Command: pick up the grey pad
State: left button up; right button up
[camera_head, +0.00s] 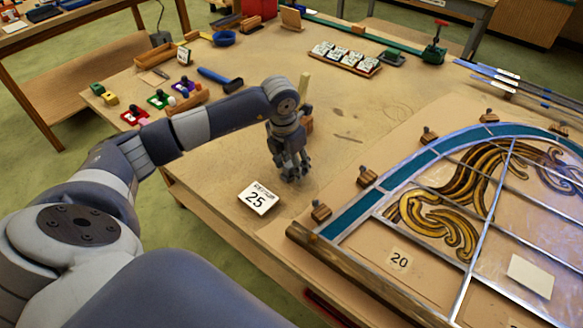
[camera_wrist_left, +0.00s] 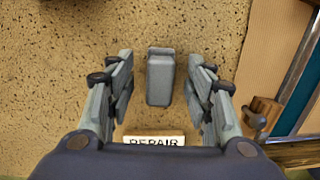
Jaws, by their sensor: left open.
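The grey pad (camera_wrist_left: 160,78) is a small grey block lying on the worn tan bench top in the left wrist view. My left gripper (camera_wrist_left: 160,60) is open, with one finger on each side of the pad and a visible gap to each. In the head view my left gripper (camera_head: 292,176) points down, low over the bench, and I cannot make out the pad there. I cannot tell the height of the fingertips above the bench. My right gripper is in neither view.
A white card marked 25 (camera_head: 258,198) lies near the gripper; the wrist view shows a card reading REPAIR (camera_wrist_left: 153,140). The leaded panel (camera_head: 352,213), edged by wooden blocks (camera_head: 320,211), lies right. A dark-headed mallet (camera_head: 220,80) and tile tray (camera_head: 345,60) lie farther back.

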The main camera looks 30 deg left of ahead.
pick_arm(q)
jog(key=c, duration=1.1)
jog(key=shift+c, duration=0.2)
jog(key=shift+r, duration=0.1)
notch_tip(320, 180, up, 9)
jog(key=shift+f+b, duration=0.1)
jog(key=shift+b, duration=1.15)
jog(key=shift+r, duration=0.6)
